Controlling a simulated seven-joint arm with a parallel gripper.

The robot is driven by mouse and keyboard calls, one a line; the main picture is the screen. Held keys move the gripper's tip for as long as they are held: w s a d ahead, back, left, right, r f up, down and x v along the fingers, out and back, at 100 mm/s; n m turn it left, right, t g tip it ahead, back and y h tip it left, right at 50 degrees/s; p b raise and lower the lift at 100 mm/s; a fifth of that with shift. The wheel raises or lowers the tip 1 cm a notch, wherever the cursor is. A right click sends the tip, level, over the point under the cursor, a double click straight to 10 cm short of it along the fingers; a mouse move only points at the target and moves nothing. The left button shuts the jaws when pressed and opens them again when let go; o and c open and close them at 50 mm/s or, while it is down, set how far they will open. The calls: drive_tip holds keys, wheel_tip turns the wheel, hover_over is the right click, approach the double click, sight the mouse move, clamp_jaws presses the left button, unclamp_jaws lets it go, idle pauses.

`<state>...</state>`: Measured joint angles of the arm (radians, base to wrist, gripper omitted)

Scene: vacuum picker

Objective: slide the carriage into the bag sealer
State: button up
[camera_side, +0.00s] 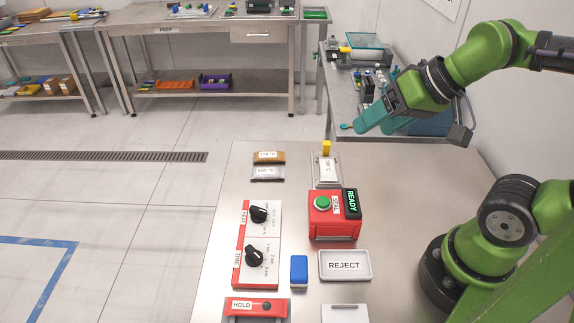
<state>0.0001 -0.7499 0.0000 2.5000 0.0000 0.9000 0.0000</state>
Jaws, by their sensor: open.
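The bag sealer (335,228) is a red box with a green button, a SEAL label and a display (352,203) reading READY in green. Directly behind it, a flat metal carriage (327,183) with a white label and an upright yellow handle (326,148) lies on the steel table. The carriage's near end sits close to the sealer's back; I cannot tell whether they touch. My gripper (362,124) is open, in the air above and right of the yellow handle, apart from it. Nothing shows in it.
A control panel (258,275) with HEAT and TIME knobs stands left of the sealer. Two labelled plates (268,173) lie behind it. A blue block (299,270), a REJECT tray (345,279) and a red HOLD box (256,307) are in front. Table (240,185) left of the carriage is partly clear.

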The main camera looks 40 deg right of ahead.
drive_tip(key=shift+f, duration=0.25)
drive_tip(key=c, duration=0.4)
drive_tip(key=w+d+g, duration=0.1)
drive_tip(key=w, duration=0.2)
drive_tip(key=w+d+f+m+g, duration=0.1)
drive_tip(key=w+d, duration=0.1)
drive_tip(key=w, duration=0.1)
drive_tip(key=w+d+f+g, duration=0.1)
drive_tip(key=w, duration=0.3)
drive_tip(key=shift+d+f+m+g+h, duration=0.2)
drive_tip(key=shift+m+g+h, duration=0.1)
drive_tip(key=shift+m+g, duration=0.1)
drive_tip(key=m+g+h, duration=0.1)
drive_tip(key=m+g, duration=0.2)
hover_over(327, 144)
drive_tip(key=shift+f, duration=1.55)
wheel_tip(327, 144, down, 16)
drive_tip(key=shift+f, duration=0.1)
clamp_jaws()
drive_tip(key=shift+a, duration=0.1)
